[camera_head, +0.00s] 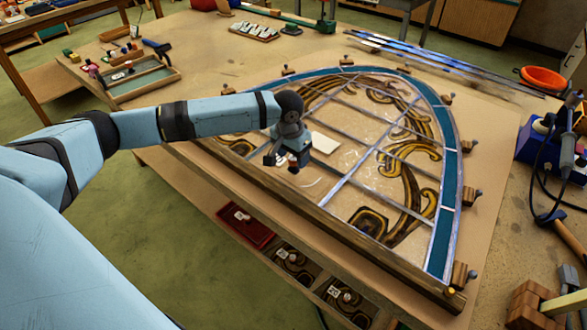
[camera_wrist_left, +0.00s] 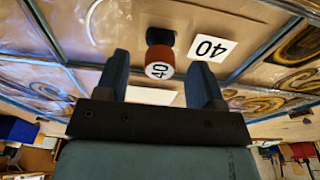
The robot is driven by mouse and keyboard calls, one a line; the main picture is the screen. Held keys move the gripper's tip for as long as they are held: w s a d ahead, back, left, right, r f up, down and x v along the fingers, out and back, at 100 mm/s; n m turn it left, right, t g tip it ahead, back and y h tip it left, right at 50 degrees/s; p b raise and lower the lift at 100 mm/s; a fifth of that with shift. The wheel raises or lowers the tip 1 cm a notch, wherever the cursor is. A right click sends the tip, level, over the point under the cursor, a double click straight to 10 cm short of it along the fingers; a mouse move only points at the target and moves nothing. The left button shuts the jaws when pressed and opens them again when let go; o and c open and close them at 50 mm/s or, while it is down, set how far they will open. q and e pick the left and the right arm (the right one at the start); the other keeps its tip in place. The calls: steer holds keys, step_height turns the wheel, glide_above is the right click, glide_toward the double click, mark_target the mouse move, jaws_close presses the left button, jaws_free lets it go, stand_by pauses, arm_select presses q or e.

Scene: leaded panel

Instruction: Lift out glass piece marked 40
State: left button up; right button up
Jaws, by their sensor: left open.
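The leaded panel (camera_head: 440,235) lies on the board, an arched frame with blue border glass and brown scroll-painted pieces. My left gripper (camera_head: 281,163) hangs over its left-middle part, fingers pointing down. In the left wrist view a dark red-brown knob (camera_wrist_left: 160,52) with a white end marked 40 stands between the two open fingers (camera_wrist_left: 160,75), with no visible grip on it. A white label marked 40 (camera_wrist_left: 212,47) lies on the pale glass piece (camera_wrist_left: 245,20) beside the knob. My right gripper is out of view.
Wooden blocks with knobs (camera_head: 468,197) stand around the arch, and a wooden bar (camera_head: 330,230) runs along the near edge. Below are a red tray (camera_head: 245,226) and compartments with labelled glass (camera_head: 293,262). Tools and an orange bowl (camera_head: 543,79) sit at right.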

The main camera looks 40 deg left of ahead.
arm_select(q)
steer(key=shift+w+f, duration=0.1)
steer(key=shift+f, duration=0.85)
steer(key=shift+c, duration=0.4)
jaws_close()
steer(key=shift+r, duration=0.15)
